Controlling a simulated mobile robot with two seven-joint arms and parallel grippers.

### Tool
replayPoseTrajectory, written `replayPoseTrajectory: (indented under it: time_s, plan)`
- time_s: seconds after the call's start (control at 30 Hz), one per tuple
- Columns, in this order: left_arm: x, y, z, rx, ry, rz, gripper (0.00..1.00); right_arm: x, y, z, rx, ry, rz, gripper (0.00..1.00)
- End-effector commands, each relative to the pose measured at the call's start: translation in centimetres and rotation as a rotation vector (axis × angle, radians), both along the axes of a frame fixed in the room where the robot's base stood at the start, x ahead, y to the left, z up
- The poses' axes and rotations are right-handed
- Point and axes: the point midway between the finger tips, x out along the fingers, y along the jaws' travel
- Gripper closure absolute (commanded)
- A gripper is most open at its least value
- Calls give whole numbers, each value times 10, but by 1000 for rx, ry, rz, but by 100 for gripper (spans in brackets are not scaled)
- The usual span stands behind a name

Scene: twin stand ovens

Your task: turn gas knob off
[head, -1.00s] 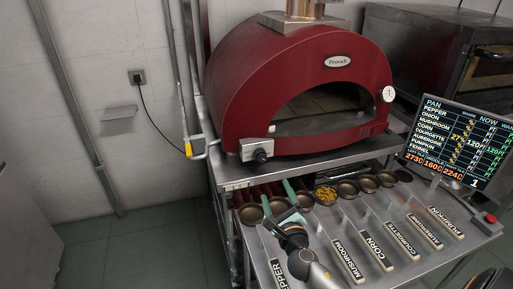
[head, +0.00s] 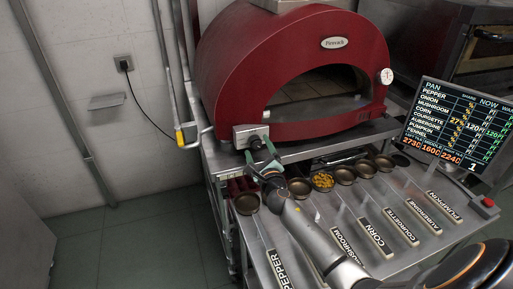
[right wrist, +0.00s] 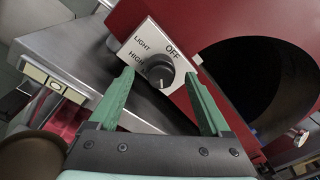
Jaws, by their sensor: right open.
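The gas knob (right wrist: 160,72) is a round dark dial on a silver plate (right wrist: 143,45) marked OFF, LIGHT and HIGH. A pale mark shows low on the dial; its exact setting is hard to read. In the head view the plate (head: 243,131) sits at the front left of the red oven (head: 290,75), and the knob is partly hidden by my fingers. My right gripper (head: 260,152) is open, its green fingers pointing at the knob. In the right wrist view its fingertips (right wrist: 160,73) stand on either side of the dial; contact is not clear. My left gripper is not in view.
A steel counter (head: 395,258) with several round pans and labelled dividers lies below the oven. A screen (head: 456,125) stands at the right, near a red button (head: 488,202). A pipe with a yellow-handled valve (head: 179,138) runs left of the oven.

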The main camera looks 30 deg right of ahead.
Motion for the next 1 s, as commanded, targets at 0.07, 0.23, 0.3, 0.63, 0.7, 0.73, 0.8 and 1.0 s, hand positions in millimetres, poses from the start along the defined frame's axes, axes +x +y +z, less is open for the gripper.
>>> replayPoseTrajectory:
  time_s: [0.07, 0.23, 0.3, 0.63, 0.7, 0.73, 0.8, 1.0]
  plan:
    - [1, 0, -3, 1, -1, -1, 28, 8, -3, -1, 0, 0, 0, 18]
    - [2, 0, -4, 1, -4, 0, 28, 17, -5, -1, 1, 0, 0, 18]
    - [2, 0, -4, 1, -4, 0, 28, 18, -5, 0, 1, 0, 1, 18]
    - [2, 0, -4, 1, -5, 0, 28, 18, -6, 0, 1, 0, 1, 31]
    - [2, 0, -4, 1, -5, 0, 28, 18, -6, 0, 0, 1, 1, 39]
    - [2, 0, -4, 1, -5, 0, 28, 18, -6, 0, 0, 1, 1, 42]
    - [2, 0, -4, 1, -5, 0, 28, 18, -5, 0, 0, 1, 1, 50]
    - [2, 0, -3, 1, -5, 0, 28, 18, -5, 0, 0, 1, 1, 72]
